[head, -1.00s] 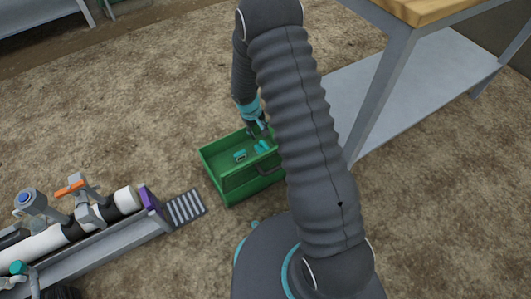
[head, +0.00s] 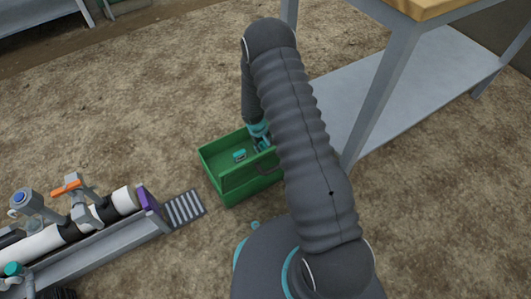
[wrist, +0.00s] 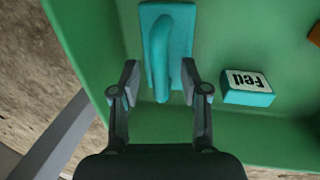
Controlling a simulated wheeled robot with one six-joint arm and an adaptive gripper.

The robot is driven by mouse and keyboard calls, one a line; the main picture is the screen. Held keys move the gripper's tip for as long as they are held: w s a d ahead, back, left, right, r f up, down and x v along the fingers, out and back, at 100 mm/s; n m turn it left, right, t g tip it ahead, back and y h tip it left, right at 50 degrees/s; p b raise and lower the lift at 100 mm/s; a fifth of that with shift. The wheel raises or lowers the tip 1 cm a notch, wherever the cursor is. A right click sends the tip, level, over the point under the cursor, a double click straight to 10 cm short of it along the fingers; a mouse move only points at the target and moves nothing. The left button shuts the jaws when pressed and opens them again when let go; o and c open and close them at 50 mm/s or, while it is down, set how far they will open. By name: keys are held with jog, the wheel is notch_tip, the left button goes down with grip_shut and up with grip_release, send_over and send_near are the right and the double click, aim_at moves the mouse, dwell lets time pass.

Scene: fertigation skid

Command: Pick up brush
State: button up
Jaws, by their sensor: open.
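The brush, which I take to be the teal piece with a flat base and a raised rounded handle (wrist: 170,45), lies in a green tote (head: 226,180) on the ground. In the wrist view my gripper (wrist: 160,82) is open, with one finger on each side of the handle's near end. I cannot tell whether the fingers touch it. In the head view my gripper (head: 260,139) reaches down into the tote's right part, and the arm hides much of that end.
A small teal box with a white label reading "Fed" (wrist: 247,87) lies right of the brush. The tote's walls (wrist: 82,45) are close by. A grey bench (head: 385,95) stands right; a pipe skid (head: 95,240) lies left.

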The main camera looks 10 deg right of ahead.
aim_at(264, 144)
jog(key=shift+f, duration=0.35)
grip_shut()
notch_tip(264, 144, up, 10)
jog(key=shift+r+p, duration=0.1)
jog(key=shift+p, duration=0.75)
